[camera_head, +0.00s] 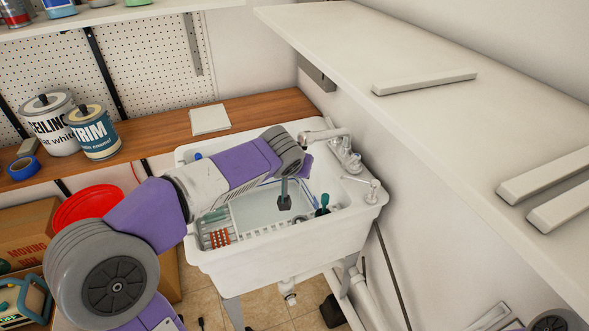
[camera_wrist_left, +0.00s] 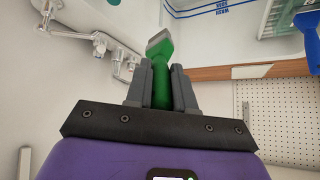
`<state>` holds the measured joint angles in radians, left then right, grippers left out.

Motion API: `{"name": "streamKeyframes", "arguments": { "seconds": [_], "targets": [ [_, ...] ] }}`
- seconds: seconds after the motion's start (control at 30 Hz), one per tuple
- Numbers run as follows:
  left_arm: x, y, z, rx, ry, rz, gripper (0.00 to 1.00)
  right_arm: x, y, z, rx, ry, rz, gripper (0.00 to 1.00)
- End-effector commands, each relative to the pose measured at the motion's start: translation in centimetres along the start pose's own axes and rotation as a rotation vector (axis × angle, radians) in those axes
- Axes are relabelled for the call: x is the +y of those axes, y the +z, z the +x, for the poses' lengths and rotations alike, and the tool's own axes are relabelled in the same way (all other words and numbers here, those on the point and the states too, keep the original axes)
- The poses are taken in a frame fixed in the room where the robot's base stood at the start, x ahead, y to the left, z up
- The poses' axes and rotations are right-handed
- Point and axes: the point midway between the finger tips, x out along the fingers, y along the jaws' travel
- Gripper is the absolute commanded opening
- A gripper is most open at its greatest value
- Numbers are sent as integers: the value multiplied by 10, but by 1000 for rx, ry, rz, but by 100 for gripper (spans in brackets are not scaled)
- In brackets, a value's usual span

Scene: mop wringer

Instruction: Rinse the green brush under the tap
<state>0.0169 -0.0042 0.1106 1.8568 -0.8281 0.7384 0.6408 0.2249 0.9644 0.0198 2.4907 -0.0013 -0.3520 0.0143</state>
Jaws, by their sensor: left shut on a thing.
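My left gripper (camera_wrist_left: 163,80) is shut on the green brush (camera_wrist_left: 161,88) by its handle, seen in the left wrist view. The brush's paler head (camera_wrist_left: 159,43) sticks out beyond the fingers. The tap (camera_wrist_left: 65,32) shows at the upper left there, apart from the brush. In the head view my left arm reaches across the white sink (camera_head: 228,275), and its wrist is close to the tap (camera_head: 322,136). The arm hides much of the gripper and brush there. I see no running water. My right gripper is not in view.
The sink holds a teal-handled tool (camera_head: 323,203) and a red item (camera_head: 219,238). A dark block (camera_head: 284,203) shows over the basin. Paint cans (camera_head: 93,132) and blue tape (camera_head: 23,168) stand on the wooden counter (camera_head: 165,136).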

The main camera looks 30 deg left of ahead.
Motion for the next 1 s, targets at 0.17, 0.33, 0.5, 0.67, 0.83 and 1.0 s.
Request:
{"name": "streamKeyframes", "arguments": {
  "seconds": [0.17,0.33,0.5,0.67,0.83,1.0],
  "targets": [
    [-1,2,-3,3,0,-1,0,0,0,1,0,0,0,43],
    [-5,12,-10,4,0,1,0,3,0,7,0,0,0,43],
    [-9,22,-19,2,0,0,0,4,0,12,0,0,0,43],
    [-13,32,-27,3,0,1,0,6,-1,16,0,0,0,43],
    [-17,42,-35,3,1,0,0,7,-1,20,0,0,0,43],
    [-21,52,-43,2,0,1,0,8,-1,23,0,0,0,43]
  ]
}}
